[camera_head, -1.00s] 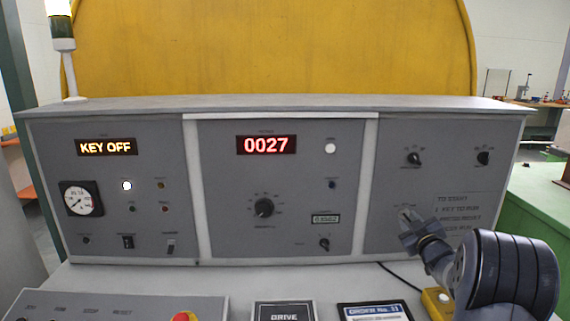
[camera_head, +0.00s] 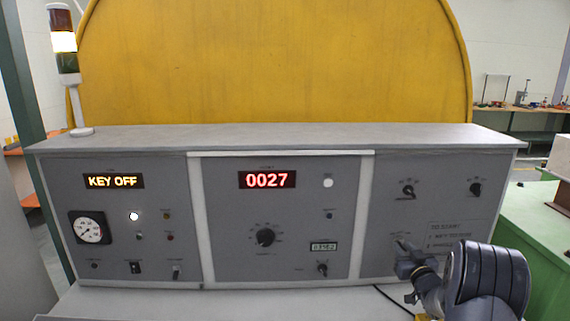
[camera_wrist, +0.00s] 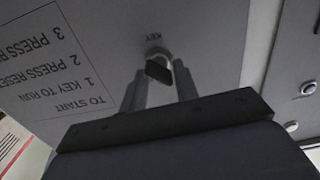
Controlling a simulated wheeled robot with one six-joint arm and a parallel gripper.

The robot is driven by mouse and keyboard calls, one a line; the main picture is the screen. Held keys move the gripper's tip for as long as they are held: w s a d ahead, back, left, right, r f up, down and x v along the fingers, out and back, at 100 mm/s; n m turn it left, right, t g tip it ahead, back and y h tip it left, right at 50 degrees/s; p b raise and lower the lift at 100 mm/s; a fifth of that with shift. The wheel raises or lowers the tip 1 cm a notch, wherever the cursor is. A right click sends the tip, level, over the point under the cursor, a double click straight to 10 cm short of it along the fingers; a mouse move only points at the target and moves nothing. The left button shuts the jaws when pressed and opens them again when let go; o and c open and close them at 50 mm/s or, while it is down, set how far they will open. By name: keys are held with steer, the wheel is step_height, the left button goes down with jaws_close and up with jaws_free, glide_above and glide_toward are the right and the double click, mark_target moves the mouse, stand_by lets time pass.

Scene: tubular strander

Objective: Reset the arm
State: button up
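My gripper (camera_head: 407,262) is at the lower right part of the grey console's right panel, in front of the key switch (camera_head: 401,242). In the wrist view its two fingers (camera_wrist: 160,82) stand apart on either side of the black key (camera_wrist: 158,71), which sits in its round lock under the upside-down label KEY. The fingers look open around the key, with little room beside it; any contact is hard to make out. My wrist hides part of the panel's printed start steps in the head view.
The console (camera_head: 270,225) shows KEY OFF on an amber display (camera_head: 114,181) and 0027 on a red display (camera_head: 267,180). A large yellow guard (camera_head: 270,60) rises behind, and a green bench (camera_head: 535,225) stands at right.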

steer(key=shift+r+p, duration=0.25)
steer(key=shift+p, duration=0.15)
steer(key=s+b, duration=0.3)
steer(key=s, duration=0.7)
steer(key=shift+s+d+f+m, duration=0.2)
steer(key=shift+s+f+m, duration=0.05)
steer(key=shift+s+m, duration=0.1)
steer(key=shift+a+b, duration=0.2)
steer(key=shift+b, duration=0.1)
